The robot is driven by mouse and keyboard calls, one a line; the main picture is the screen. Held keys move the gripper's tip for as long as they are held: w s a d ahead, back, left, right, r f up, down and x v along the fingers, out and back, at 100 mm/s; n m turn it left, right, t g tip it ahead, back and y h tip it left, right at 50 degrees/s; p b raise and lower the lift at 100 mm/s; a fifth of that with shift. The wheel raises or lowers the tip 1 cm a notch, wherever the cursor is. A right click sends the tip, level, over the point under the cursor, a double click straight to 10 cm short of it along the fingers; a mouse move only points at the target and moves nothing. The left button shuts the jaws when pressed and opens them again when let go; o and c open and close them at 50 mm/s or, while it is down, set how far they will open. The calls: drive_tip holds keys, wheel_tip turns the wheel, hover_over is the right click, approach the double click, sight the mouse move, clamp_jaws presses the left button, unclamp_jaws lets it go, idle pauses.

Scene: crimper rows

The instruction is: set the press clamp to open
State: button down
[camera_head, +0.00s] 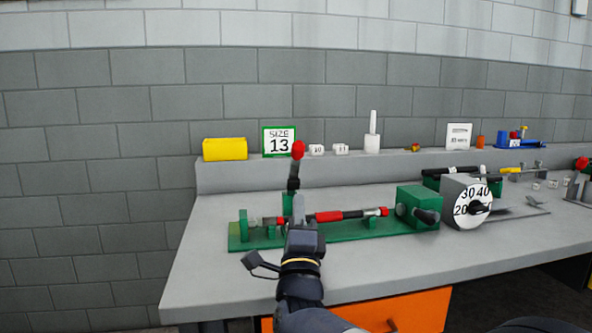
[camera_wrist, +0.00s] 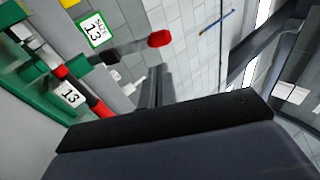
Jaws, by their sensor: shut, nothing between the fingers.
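The press (camera_head: 385,228) is a green fixture on the grey bench, with a red-and-black hose piece (camera_head: 340,214) lying along it. Its clamp lever has a dark arm (camera_head: 292,178) standing nearly upright and a red knob (camera_head: 298,150) on top. The knob also shows in the wrist view (camera_wrist: 160,39), beyond the fingertips. My gripper (camera_head: 298,207) is shut and empty, in front of the press and below the knob in the head picture. Its grey fingers show in the wrist view (camera_wrist: 156,82), apart from the knob there. The lever's foot is partly hidden behind my gripper.
A size 13 sign (camera_head: 279,141) and a yellow block (camera_head: 225,149) stand on the rear ledge. A dial box (camera_head: 472,205) stands right of the press. The bench (camera_head: 205,275) is clear at front left. An orange drawer (camera_head: 415,311) is below.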

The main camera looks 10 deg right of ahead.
sight(295, 151)
drive_tip(key=x, duration=1.1)
drive_tip(key=shift+w+b, duration=0.2)
drive_tip(key=shift+b, duration=0.15)
drive_tip(key=shift+r, duration=0.1)
drive_tip(key=w+r+g+p, duration=0.1)
drive_tip(key=r+p, duration=0.1)
drive_tip(key=p, duration=0.1)
drive_tip(key=shift+w+r+y, duration=0.1)
drive_tip(key=shift+w+y, duration=0.1)
drive_tip(key=shift+y, duration=0.2)
drive_tip(key=w+g+p, duration=0.1)
drive_tip(key=p, duration=0.1)
drive_tip(key=shift+r+n+p, duration=0.3)
drive_tip(key=shift+r, duration=0.1)
drive_tip(key=w+p, duration=0.1)
drive_tip(key=p, duration=0.1)
drive_tip(key=w+r+g+p, duration=0.1)
drive_tip(key=p, duration=0.1)
drive_tip(key=w+p, duration=0.1)
drive_tip(key=p, duration=0.1)
drive_tip(key=shift+r+g+y, duration=0.4)
drive_tip(key=p, duration=0.2)
drive_tip(key=w+g+p, duration=0.1)
drive_tip(key=p, duration=0.1)
drive_tip(key=shift+w+r+n+p, duration=0.3)
drive_tip(key=shift+w+n+p, duration=0.05)
drive_tip(key=shift+n+p, duration=0.05)
